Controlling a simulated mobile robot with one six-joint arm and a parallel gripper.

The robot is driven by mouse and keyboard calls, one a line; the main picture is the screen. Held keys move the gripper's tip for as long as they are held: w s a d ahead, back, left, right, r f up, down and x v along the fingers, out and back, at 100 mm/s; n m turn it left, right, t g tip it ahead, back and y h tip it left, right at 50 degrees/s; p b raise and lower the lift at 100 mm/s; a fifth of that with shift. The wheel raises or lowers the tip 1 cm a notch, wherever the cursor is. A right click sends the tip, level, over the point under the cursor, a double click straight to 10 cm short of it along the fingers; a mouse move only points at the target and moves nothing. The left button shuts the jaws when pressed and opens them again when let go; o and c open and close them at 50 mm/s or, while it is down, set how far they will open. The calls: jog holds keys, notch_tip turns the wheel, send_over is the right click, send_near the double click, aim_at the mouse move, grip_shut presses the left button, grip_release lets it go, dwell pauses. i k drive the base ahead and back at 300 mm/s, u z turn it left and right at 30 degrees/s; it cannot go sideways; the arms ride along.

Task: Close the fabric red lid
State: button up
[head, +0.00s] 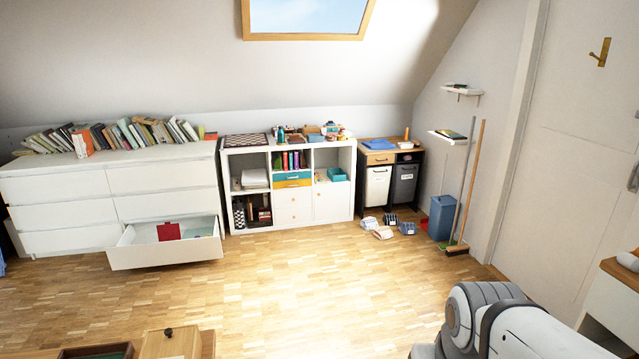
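A small red object (169,232) is upright inside the open bottom drawer (166,255) of the white dresser (60,205) on the left; it may be the red fabric lid, but it is too small to tell. The drawer is pulled out toward the room. A grey item lies beside the red object in the drawer. My arm shows as white and grey links at the bottom right, far from the drawer. My gripper is not in view.
Several small items (383,232) lie on the floor before the bins. A white shelf unit (290,217) stands right of the dresser. A blue bin (442,217) and brooms stand at the right wall. A wooden box (170,345) is at the bottom edge. The middle floor is clear.

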aim_at(166, 233)
jog(key=i, duration=2.8)
jog(key=u, duration=1.55)
jog(key=i, duration=1.05)
